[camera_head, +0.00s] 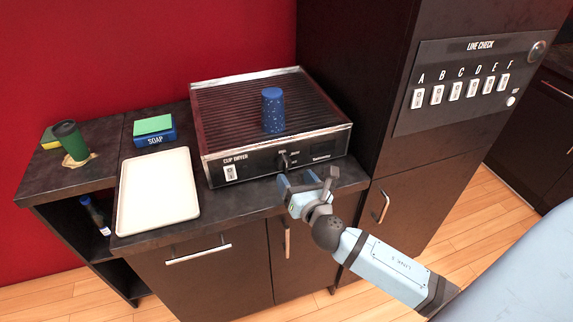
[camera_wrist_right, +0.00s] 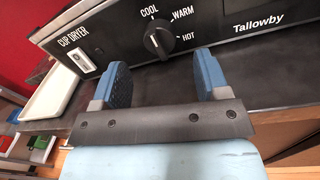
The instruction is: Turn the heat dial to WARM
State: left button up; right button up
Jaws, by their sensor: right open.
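The cup dryer (camera_head: 245,160) is a dark box with a ribbed top on the counter. Its black heat dial (camera_wrist_right: 158,38) is on the front panel, with COOL above, WARM at upper right and HOT at right; I cannot tell surely which mark it points to. The dial also shows small in the head view (camera_head: 284,160). My right gripper (camera_wrist_right: 160,76) is open and empty. Its blue fingers are spread to either side below the dial, apart from it. In the head view the right gripper (camera_head: 307,180) is just in front of the panel. My left gripper is not in view.
A blue speckled cup (camera_head: 273,110) stands on the dryer's top. A white switch (camera_wrist_right: 82,61) is left of the dial. A white tray (camera_head: 158,190), soap box (camera_head: 155,132) and green cup (camera_head: 71,141) are at left. A LINE CHECK panel (camera_head: 470,80) is at right.

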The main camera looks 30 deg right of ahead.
aim_at(288, 168)
jog(key=w, duration=0.5)
jog(key=shift+w+d, duration=0.2)
jog(key=shift+d, duration=0.2)
